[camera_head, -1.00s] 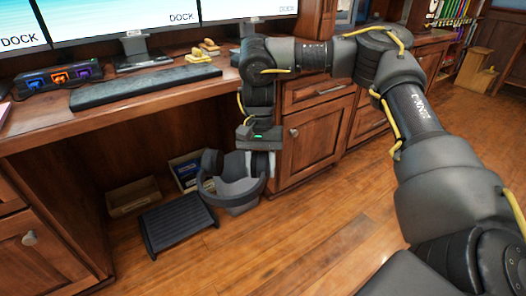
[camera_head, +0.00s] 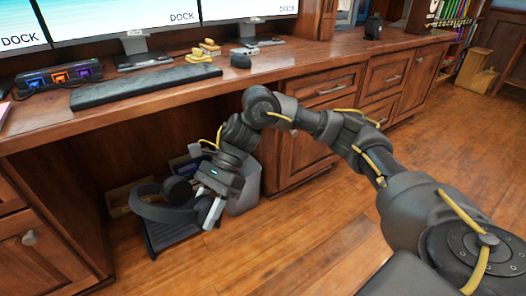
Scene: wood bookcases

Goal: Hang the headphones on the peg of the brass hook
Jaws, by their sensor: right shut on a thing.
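The dark grey headphones (camera_head: 160,212) hang low under the desk, in front of and above the black footrest. One round ear cup (camera_head: 178,190) shows at the top, and the headband curves down to the left. My right gripper (camera_head: 207,206) is shut on the headphones at their right side, its light fingers pointing down. The exact contact is partly hidden by the fingers and the cup. The brass hook and its peg do not show in this view. My left gripper is out of view.
The wooden desk edge (camera_head: 120,110) runs above the headphones. Below are the black footrest (camera_head: 160,236), a grey bin (camera_head: 247,190) and boxes against the back. A cabinet (camera_head: 305,155) stands right of the opening. The wood floor (camera_head: 290,250) in front is clear.

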